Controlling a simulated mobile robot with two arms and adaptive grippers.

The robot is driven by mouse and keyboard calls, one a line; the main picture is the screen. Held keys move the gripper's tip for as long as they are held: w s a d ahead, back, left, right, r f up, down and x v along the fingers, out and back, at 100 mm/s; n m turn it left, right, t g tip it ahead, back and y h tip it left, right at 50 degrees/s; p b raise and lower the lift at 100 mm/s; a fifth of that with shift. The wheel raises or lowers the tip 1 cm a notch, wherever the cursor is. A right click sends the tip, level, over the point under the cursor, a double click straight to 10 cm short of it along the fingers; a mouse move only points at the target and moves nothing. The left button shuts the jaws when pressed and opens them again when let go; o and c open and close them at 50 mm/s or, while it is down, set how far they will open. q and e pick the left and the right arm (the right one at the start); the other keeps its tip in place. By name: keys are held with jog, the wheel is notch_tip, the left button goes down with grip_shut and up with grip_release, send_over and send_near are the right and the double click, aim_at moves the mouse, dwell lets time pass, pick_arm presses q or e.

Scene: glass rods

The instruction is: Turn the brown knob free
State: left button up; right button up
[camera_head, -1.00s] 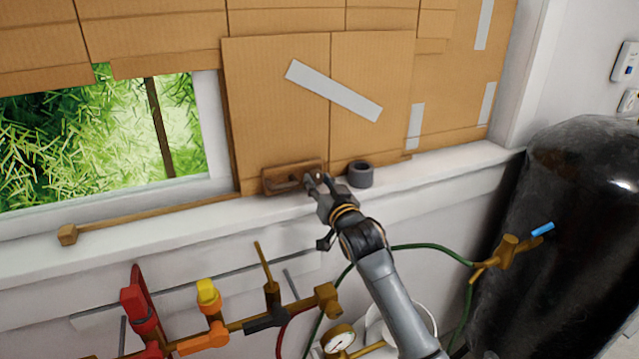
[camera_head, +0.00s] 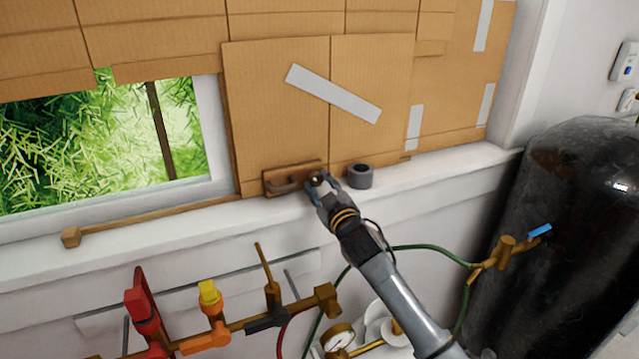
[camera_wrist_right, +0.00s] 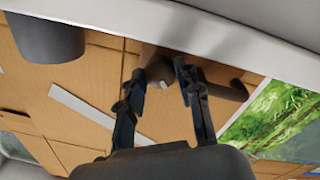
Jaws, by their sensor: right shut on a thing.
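A brown latch (camera_head: 280,186) with a plate and a curved lever sits on the window sill at the foot of the cardboard panel. Its knob end (camera_head: 317,179) is at the right, mostly covered by my right gripper (camera_head: 319,186). In the wrist view the right gripper (camera_wrist_right: 165,88) has its two fingers on either side of the brown knob (camera_wrist_right: 155,60), shut on it. A dark lever part (camera_wrist_right: 235,90) shows beside the right-hand finger. My left gripper is not in view.
A dark grey tape roll (camera_head: 360,175) stands on the sill just right of the gripper. A wooden stick (camera_head: 150,215) lies along the sill to the left. Below are brass pipes with coloured valves (camera_head: 208,297). A black tank (camera_head: 575,230) stands at the right.

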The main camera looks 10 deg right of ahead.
jog(key=n, duration=0.4)
jog(key=shift+n+p, duration=0.4)
jog(key=shift+d+n+y+p, duration=0.1)
jog(key=shift+n+y+p, duration=0.35)
jog(key=shift+n, duration=2.25)
jog(key=o, duration=0.9)
jog(key=v, duration=1.2)
jog(key=shift+f, duration=0.15)
